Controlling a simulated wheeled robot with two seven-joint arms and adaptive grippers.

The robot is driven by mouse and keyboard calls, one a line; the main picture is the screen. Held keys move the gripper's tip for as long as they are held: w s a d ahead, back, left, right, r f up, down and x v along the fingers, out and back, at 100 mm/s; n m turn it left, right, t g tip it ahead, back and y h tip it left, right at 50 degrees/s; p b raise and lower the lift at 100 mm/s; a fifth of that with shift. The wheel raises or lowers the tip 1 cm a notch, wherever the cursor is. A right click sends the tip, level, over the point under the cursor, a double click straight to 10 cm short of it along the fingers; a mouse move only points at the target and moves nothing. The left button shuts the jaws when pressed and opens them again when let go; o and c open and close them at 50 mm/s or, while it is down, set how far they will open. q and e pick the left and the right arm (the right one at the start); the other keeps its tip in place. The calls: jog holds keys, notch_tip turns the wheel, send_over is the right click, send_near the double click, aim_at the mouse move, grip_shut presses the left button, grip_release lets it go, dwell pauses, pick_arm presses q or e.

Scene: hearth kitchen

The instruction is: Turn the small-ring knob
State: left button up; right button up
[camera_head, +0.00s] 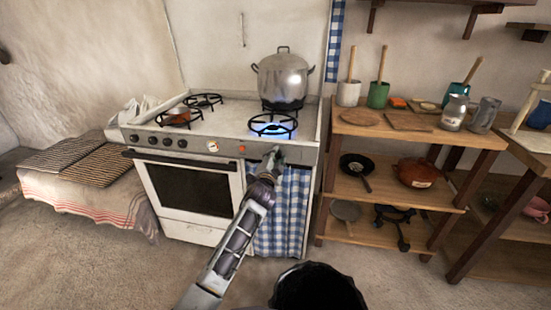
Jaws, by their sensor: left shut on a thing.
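The white stove (185,222) stands against the wall, with a grey front panel that carries its knobs. My left gripper (275,154) reaches the right end of this panel. It is shut on the small-ring knob there, which the fingers mostly hide, so its turn angle cannot be read. A blue flame burns at the front right ring (273,125). Several dark knobs (167,141) sit apart at the left of the panel. My right gripper is not in view.
A lidded steel pot (283,78) stands on the back right ring. A blue checked curtain (290,210) hangs below the panel. A wooden shelf (400,190) with pans and jars stands close on the right. The floor in front of the stove is free.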

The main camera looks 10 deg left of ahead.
pick_arm(q)
jog(key=shift+f, duration=0.15)
jog(key=o, duration=1)
jog(key=shift+o, duration=0.2)
jog(key=shift+s, duration=0.1)
jog(key=s, duration=1.2)
dwell(0.4)
